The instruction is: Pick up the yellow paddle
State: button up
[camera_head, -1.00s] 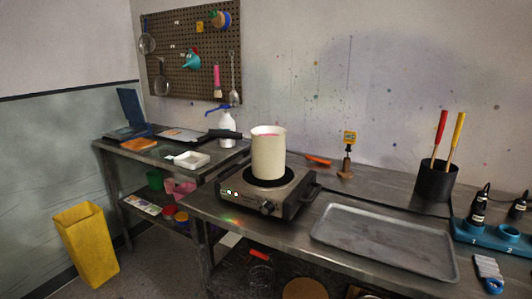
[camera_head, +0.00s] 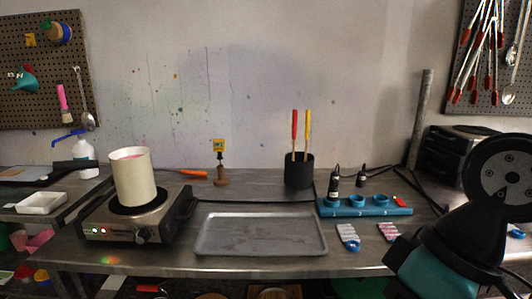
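The yellow paddle (camera_head: 307,131) stands upright in a black cylindrical holder (camera_head: 299,172) towards the back of the metal bench. Only its yellow handle shows; its lower end is hidden inside the holder. A red-handled paddle (camera_head: 294,130) stands just left of it in the same holder. My arm shows large at the right edge, well to the right of the holder and apart from it. My gripper's fingers cannot be made out in this view.
A grey tray (camera_head: 261,247) lies in front of the holder. A blue rack (camera_head: 365,208) with dark bottles stands to its right. A hot plate (camera_head: 137,224) carries a tall cream pot (camera_head: 133,180) at left. Tongs (camera_head: 487,55) hang at upper right.

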aim_at(308, 114)
jog(key=u, duration=0.2)
jog(key=i, duration=0.9)
jog(key=u, duration=0.8)
